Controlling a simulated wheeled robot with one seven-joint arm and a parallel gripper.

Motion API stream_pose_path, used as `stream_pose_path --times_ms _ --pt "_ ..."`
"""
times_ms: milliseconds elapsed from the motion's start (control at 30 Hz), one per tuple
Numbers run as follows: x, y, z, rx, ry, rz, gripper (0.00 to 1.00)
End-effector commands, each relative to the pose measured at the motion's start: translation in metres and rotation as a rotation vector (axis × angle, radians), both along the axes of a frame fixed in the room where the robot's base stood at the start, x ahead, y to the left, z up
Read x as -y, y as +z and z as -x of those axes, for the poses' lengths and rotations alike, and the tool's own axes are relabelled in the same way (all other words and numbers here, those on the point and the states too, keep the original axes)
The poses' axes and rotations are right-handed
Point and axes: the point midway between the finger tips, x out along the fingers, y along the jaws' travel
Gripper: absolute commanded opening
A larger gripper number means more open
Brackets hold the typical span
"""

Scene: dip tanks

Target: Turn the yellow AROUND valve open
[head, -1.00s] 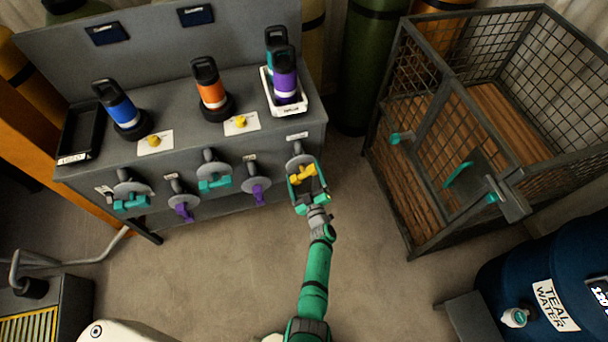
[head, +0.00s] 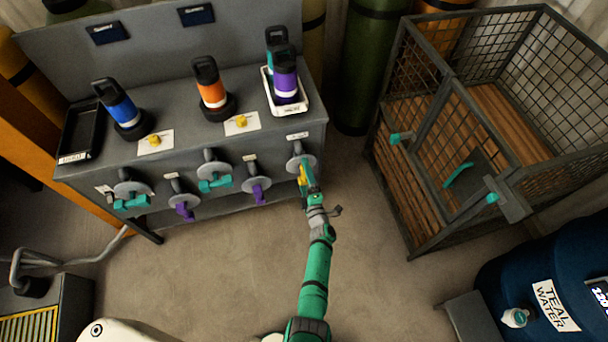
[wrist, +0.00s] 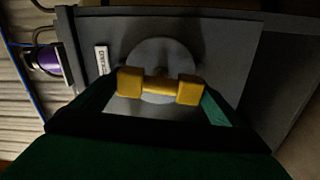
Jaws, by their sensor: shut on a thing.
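The yellow valve (head: 303,178) is at the right end of the cabinet's front face, on a round grey disc (head: 296,162). In the head view its handle now stands close to vertical and is partly hidden by my gripper (head: 310,184). In the wrist view the yellow handle (wrist: 158,86) lies across the picture, with a block at each end and a thin bar between. My gripper (wrist: 160,105) is shut on the handle, with a green finger at each side. A small label (wrist: 103,60) beside the disc is too small to read.
Teal valves (head: 214,184) and purple valves (head: 258,193) sit left of the yellow one. Bottles and a white tray (head: 301,105) stand on the cabinet top. A mesh cage (head: 425,190) and a blue teal-water barrel (head: 560,270) are at right. The floor between is clear.

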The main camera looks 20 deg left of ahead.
Motion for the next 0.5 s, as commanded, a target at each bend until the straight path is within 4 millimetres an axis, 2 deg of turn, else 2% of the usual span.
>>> stream_pose_path --times_ms 500 --pt "-0.0027 -0.0006 0.0011 0.082 0.005 0.123 0.70"
